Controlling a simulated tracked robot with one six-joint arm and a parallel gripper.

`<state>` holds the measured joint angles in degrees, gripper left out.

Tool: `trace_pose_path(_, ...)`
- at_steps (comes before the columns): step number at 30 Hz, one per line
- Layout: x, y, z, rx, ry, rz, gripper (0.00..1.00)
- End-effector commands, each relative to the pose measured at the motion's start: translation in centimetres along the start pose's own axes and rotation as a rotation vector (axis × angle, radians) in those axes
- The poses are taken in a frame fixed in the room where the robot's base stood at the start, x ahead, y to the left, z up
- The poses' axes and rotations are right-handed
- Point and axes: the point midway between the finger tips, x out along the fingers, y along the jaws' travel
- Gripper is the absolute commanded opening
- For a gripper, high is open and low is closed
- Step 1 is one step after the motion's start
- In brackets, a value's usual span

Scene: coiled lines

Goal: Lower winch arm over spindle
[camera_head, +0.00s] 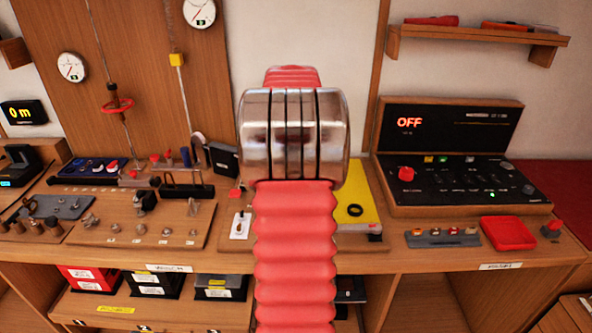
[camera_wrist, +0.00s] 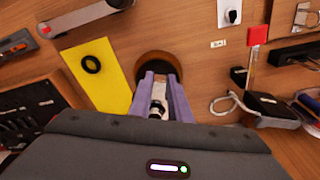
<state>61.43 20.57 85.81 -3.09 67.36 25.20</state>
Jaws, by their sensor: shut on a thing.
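My gripper (camera_wrist: 160,85) shows in the wrist view, its two purple fingers pointing down at the wooden bench. It is shut on a small pale and dark metallic piece (camera_wrist: 157,108), mostly hidden by the fingers and the gripper body. A flat grey bar with a red mark (camera_wrist: 85,18) lies at the upper left. I cannot tell for sure which parts are the winch arm and the spindle. In the head view my own arm hides the gripper.
A yellow mat (camera_head: 351,195) with a black ring (camera_head: 355,210) lies beside the work spot. A control console (camera_head: 450,160) reading OFF and a red tray (camera_head: 508,233) stand right. A white switch plate (camera_head: 240,226) and boards with small metal parts (camera_head: 140,222) are left.

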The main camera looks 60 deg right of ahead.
Motion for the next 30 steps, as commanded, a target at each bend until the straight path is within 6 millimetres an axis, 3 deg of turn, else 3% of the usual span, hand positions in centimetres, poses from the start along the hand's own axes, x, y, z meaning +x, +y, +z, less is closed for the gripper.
trace_pose_path(30, 1.5, 0.0, 0.2, 0.0, -0.001, 0.0, 0.0)
